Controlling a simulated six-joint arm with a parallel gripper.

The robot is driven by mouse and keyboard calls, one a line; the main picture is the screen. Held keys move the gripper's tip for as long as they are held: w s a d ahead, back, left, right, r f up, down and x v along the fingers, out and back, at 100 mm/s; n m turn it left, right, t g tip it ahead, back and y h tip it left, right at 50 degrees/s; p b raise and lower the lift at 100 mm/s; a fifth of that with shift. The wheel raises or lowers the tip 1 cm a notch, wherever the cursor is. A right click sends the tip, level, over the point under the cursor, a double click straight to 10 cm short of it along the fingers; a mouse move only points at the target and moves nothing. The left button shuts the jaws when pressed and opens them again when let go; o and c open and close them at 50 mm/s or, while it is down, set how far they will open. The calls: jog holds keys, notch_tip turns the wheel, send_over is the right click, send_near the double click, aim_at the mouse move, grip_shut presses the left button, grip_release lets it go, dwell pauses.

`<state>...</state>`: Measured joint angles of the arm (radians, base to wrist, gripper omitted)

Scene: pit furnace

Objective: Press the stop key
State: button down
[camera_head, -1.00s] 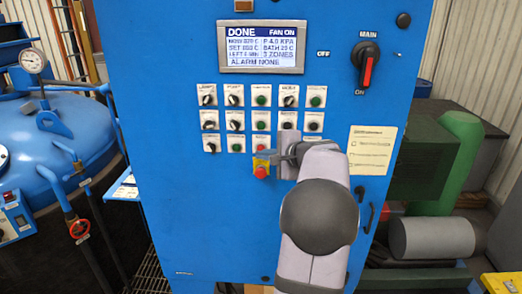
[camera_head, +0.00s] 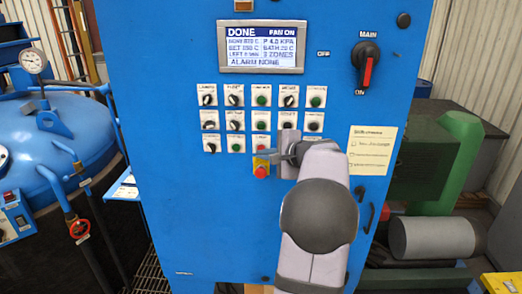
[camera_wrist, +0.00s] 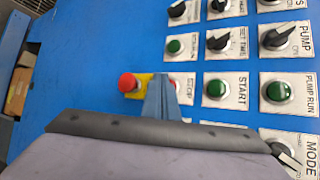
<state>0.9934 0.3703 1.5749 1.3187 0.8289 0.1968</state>
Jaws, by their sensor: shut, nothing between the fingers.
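The stop key (camera_wrist: 174,82) is a small red button on a white plate labelled STOP. In the wrist view my fingers partly cover it. In the head view the stop key (camera_head: 261,140) is in the third row of the panel, just above my fingertips. My gripper (camera_head: 262,154) is shut and empty, its tips over the lower edge of that key's plate. In the wrist view my gripper (camera_wrist: 160,84) lies between the stop key and the red mushroom button. I cannot tell whether the tips touch the panel.
The red mushroom button (camera_wrist: 128,82) on a yellow plate sits close below the stop key. The green start key (camera_wrist: 217,88) is on the other side. The display (camera_head: 261,47) reads DONE, FAN ON, ALARM NONE. The main switch (camera_head: 367,68) is at upper right.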

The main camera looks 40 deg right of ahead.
jog(key=shift+w+d, duration=0.45)
jog(key=shift+w, duration=0.05)
dwell(0.9)
jog(key=shift+s+a, duration=0.1)
dwell(0.3)
jog(key=shift+s+a+b, duration=0.45)
jog(key=shift+s+b, duration=0.05)
jog(key=shift+b, duration=0.15)
jog(key=shift+f, duration=0.1)
jog(key=s+a+b, duration=0.3)
jog(key=shift+s+a, duration=0.25)
jog(key=shift+a, duration=0.05)
dwell(0.9)
